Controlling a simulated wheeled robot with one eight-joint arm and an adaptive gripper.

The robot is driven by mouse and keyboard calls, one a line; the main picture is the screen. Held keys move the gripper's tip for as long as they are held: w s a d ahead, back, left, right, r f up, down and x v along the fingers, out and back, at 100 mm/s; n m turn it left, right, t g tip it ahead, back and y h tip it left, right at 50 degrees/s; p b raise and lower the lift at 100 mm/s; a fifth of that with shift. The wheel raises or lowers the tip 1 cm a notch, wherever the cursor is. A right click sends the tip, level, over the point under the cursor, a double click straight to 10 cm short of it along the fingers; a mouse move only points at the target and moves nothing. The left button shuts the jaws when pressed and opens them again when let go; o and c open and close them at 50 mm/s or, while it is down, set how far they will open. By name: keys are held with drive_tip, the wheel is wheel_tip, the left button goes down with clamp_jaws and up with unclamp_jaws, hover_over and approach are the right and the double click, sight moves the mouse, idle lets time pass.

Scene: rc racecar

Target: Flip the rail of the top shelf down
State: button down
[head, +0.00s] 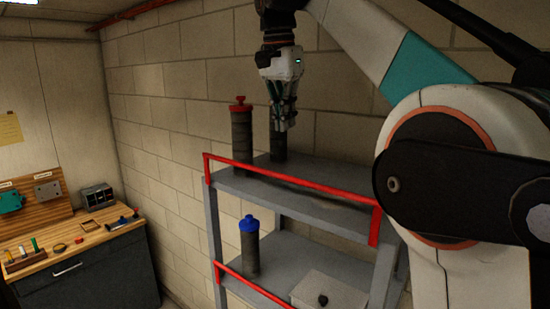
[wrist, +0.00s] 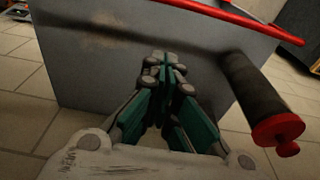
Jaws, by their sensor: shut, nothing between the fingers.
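The grey top shelf (head: 310,202) has a red rail (head: 290,182) along its front edge. The rail stands up above the shelf surface, with a short red upright at each end. In the wrist view the rail (wrist: 235,17) runs across the top, beyond the shelf surface (wrist: 100,62). My gripper (head: 284,125) points down above the back part of the top shelf, behind the rail and apart from it. Its fingers are closed together and empty, as the wrist view also shows (wrist: 163,65).
A red-capped dark cylinder (head: 241,137) stands at the top shelf's left. Another dark cylinder (head: 278,148) stands behind my gripper. The lower shelf holds a blue-capped cylinder (head: 249,250) and a pale box (head: 325,293). A block wall (head: 180,90) is close behind. A workbench (head: 85,245) stands left.

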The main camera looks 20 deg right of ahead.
drive_tip(key=f, duration=0.6)
drive_tip(key=w+d+f+p, duration=0.1)
drive_tip(key=f, duration=0.3)
drive_tip(key=shift+w+f, duration=0.1)
drive_tip(key=s+a, duration=0.1)
drive_tip(key=s+a+r+p, duration=0.1)
drive_tip(key=shift+a, duration=0.5)
drive_tip(key=shift+s, duration=0.1)
drive_tip(key=shift+s+a, duration=0.1)
drive_tip(key=shift+a, duration=0.1)
